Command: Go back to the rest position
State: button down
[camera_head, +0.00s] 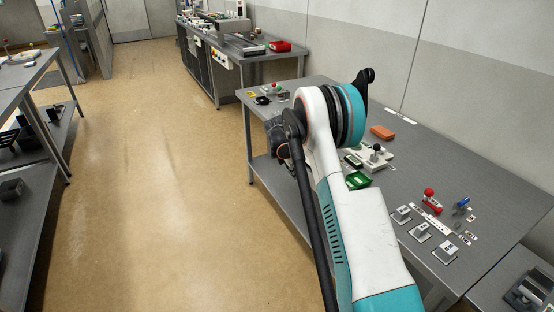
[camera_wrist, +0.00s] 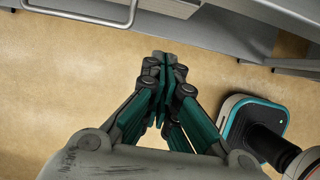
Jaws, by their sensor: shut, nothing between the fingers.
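My gripper (camera_wrist: 160,62) shows in the wrist view, pointing over the bare tan floor. Its green-and-grey fingers are together, with nothing between them. In the head view my white and teal arm rises in front of the grey workbench on the right; the gripper itself is hidden there behind the arm. In the wrist view, part of my own base shows at the right.
The grey workbench (camera_head: 480,185) holds a red-knobbed device (camera_head: 431,201), an orange block (camera_head: 382,132), a green box (camera_head: 358,180) and several small plates. Another bench (camera_head: 235,48) stands behind. A grey table (camera_head: 22,72) is at the left. The floor (camera_head: 150,150) between is clear.

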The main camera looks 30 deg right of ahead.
jog(key=s+a+r+m+t+y, duration=0.1)
jog(key=s+a+r+m, duration=0.2)
jog(key=s+a+r, duration=0.35)
jog(key=s+a+r+m+t, duration=0.1)
jog(key=s+a+r+m, duration=0.2)
jog(key=r, duration=0.7)
jog(key=s+a+r+m+t+y, duration=0.1)
jog(key=s+a+r+m, duration=0.1)
jog(key=s+a+r, duration=0.5)
jog(key=s+a+r+m+t+y, duration=0.1)
jog(key=s+a+m, duration=0.4)
jog(key=s, duration=0.6)
jog(key=s+a+m+t+y, duration=0.1)
jog(key=s+a+m+t, duration=0.2)
jog(key=s, duration=0.9)
jog(key=a+m, duration=0.2)
jog(key=a, duration=0.1)
jog(key=shift+s+r, duration=0.25)
jog(key=shift+r, duration=0.15)
